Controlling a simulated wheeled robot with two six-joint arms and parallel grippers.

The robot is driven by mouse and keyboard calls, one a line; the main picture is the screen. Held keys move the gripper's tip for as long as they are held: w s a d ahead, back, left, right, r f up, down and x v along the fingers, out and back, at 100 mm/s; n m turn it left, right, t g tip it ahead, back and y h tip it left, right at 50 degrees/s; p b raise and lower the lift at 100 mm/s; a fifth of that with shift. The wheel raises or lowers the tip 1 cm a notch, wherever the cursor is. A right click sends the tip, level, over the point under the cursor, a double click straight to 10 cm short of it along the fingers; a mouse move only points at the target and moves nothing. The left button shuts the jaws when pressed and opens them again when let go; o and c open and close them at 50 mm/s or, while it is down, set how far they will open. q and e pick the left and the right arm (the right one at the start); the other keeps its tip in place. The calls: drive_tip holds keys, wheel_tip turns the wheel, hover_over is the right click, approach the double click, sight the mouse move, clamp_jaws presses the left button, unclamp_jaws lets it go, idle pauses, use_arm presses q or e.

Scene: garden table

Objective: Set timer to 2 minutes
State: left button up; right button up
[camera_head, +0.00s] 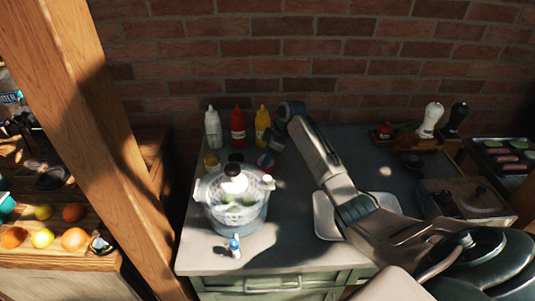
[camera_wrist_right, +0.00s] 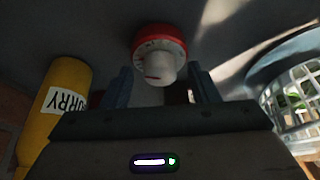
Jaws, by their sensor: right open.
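The timer (camera_wrist_right: 158,55) shows in the right wrist view as a red round body with a white knob that carries a small red mark. My right gripper (camera_wrist_right: 160,88) is open, with its two fingers on either side below the knob; I cannot tell whether they touch it. My left gripper is not in view.
A yellow curry bottle (camera_wrist_right: 62,105) stands close to the left finger. The clear pot with a basket (camera_head: 238,212) is near on the other side. Red (camera_head: 238,127) and white (camera_head: 212,128) bottles stand by the brick wall. A small blue-and-white figure (camera_head: 235,246) stands near the front edge.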

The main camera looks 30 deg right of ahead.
drive_tip(key=shift+c, duration=1.2)
drive_tip(key=c, duration=0.7)
drive_tip(key=shift+r+m+p, duration=0.15)
drive_tip(key=shift+m+p, duration=0.35)
drive_tip(key=shift+p, duration=0.3)
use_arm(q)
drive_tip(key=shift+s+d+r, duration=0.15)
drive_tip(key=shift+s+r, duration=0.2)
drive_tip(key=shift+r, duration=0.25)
use_arm(e)
drive_tip(key=o, duration=0.9)
drive_tip(key=shift+o, duration=0.2)
use_arm(q)
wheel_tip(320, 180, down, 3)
drive_tip(key=b, duration=0.3)
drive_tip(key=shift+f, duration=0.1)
use_arm(e)
drive_tip(key=v, duration=1)
drive_tip(key=shift+s+r, duration=0.25)
drive_tip(key=shift+r, duration=0.05)
